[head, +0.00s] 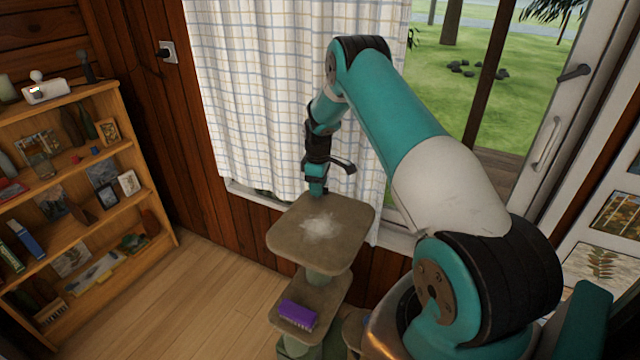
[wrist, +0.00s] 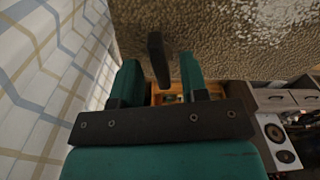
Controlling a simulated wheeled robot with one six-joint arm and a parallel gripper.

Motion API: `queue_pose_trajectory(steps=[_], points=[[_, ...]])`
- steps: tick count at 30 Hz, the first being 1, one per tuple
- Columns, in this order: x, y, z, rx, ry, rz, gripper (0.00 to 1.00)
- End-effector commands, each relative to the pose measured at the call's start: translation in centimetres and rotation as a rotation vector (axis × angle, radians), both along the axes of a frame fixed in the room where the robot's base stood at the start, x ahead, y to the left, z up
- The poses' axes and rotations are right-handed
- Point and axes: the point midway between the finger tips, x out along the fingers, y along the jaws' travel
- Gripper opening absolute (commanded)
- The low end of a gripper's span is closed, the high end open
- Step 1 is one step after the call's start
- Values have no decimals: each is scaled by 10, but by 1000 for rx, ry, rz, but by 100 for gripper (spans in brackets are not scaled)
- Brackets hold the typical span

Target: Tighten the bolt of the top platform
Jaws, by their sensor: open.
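The top platform (head: 335,218) of a cat-tree-like stand is brown with a pale fuzzy patch on it. My gripper (head: 316,188) is at its far edge, by the curtain. In the wrist view my gripper (wrist: 158,68) has two teal fingers spread apart. A short dark bar (wrist: 157,57) shows between the fingertips, in front of the platform's rough brown surface (wrist: 225,35). It may be the bolt, but I cannot tell. I see no finger clamped on it. The bolt cannot be made out in the head view.
A lower platform (head: 327,300) holds a purple brush (head: 298,315). A checked curtain (head: 265,100) hangs close behind my gripper. A wooden shelf (head: 150,215) with many small objects stands at the left. Wooden floor (head: 200,300) is clear between shelf and stand.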

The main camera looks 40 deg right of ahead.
Motion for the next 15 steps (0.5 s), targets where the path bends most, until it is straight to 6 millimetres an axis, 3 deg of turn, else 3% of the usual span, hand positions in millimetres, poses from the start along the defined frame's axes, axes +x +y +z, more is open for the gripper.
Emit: queue_pose_trajectory(steps=[1, 6, 9, 10, 15], points=[[0, 0, 0, 0, 0, 0, 40], [0, 0, 0, 0, 0, -1, 1], [0, -1, 0, -1, -1, -1, 0], [0, -9, 0, -1, -1, -3, 0], [-1, -6, 1, -4, -3, -16, 0]])
